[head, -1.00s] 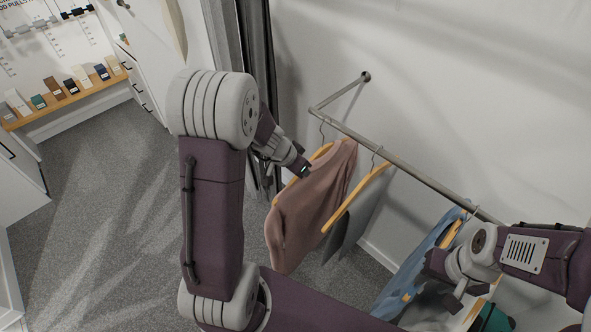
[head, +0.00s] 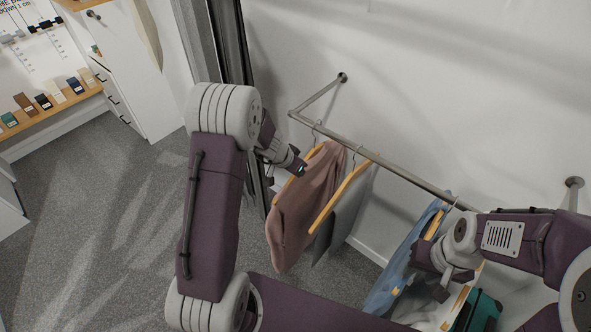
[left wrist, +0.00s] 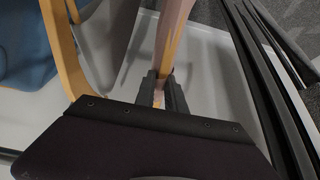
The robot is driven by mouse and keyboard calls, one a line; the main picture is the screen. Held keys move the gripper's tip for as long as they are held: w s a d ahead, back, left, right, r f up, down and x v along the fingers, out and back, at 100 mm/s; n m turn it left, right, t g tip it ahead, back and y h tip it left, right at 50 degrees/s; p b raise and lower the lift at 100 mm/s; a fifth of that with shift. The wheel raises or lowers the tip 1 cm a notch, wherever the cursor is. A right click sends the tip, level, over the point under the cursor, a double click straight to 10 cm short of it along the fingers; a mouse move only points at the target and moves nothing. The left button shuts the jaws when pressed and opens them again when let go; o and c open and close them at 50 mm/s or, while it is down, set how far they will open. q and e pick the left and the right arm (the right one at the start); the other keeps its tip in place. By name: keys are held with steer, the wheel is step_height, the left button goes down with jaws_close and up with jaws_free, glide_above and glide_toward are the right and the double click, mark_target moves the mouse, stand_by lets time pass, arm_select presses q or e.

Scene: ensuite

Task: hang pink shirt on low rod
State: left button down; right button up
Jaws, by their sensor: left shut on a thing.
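The pink shirt (head: 305,205) hangs from a wooden hanger at the left end of the rod (head: 380,162). Its hanger hook (head: 317,127) meets the rod in the head view; I cannot tell whether it bears weight there. My left gripper (head: 297,170) is at the hanger's left shoulder. In the left wrist view, my left gripper (left wrist: 161,88) is shut on the wooden hanger (left wrist: 169,60), with pink cloth (left wrist: 176,18) beyond. My right gripper (head: 452,284) looks open, in front of the blue garment.
A grey garment (head: 348,215) on a wooden hanger hangs just right of the pink shirt. A blue garment (head: 402,268) hangs further right, near a green item (head: 483,312). A dark curtain (head: 232,60) stands left of the rod. The carpet at left is clear.

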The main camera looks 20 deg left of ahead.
arm_select(q)
steer(key=shift+f, duration=0.2)
steer(key=c, duration=1.3)
jaws_free()
steer(key=shift+w, duration=0.1)
steer(key=p+v, duration=0.1)
steer(key=v, duration=0.8)
